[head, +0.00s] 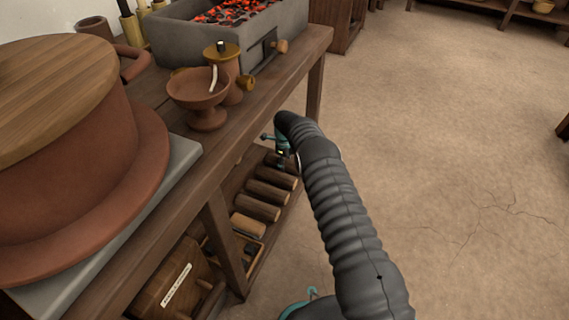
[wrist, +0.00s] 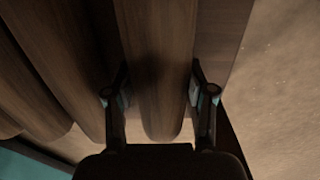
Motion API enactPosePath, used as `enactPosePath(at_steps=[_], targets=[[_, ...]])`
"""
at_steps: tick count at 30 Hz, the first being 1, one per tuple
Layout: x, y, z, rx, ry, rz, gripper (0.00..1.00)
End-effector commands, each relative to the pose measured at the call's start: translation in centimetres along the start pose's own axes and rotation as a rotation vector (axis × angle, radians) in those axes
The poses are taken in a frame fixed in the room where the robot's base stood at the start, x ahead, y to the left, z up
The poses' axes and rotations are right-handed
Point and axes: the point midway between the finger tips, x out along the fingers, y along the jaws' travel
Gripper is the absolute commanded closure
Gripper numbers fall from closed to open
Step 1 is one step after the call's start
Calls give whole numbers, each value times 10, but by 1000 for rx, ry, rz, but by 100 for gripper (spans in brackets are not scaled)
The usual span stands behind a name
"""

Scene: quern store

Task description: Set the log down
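In the wrist view a brown wooden log (wrist: 160,75) lies between the two fingers of my gripper (wrist: 159,92). In the head view my gripper (head: 282,152) is low at the table's side, over the far end of a row of logs on the lower shelf. The held log is mostly hidden there by the gripper and the table edge.
Several other logs (head: 257,207) lie side by side on the lower shelf, close left of the held log in the wrist view. The table (head: 222,165) overhangs them, carrying a clay goblet (head: 198,88) and a stone brazier (head: 210,42) with embers. The floor (head: 450,130) at right is clear.

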Motion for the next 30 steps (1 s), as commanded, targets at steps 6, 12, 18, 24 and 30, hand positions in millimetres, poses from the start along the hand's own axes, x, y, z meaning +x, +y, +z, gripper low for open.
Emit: enactPosePath(at_steps=[6, 12, 18, 24, 30], targets=[[0, 0, 0, 0, 0, 0, 37], [-6, 0, 0, 0, -1, -1, 37], [-36, 0, 0, 0, -1, -2, 37], [-64, 0, 0, 0, -1, -1, 37], [-77, 0, 0, 0, 0, 0, 37]])
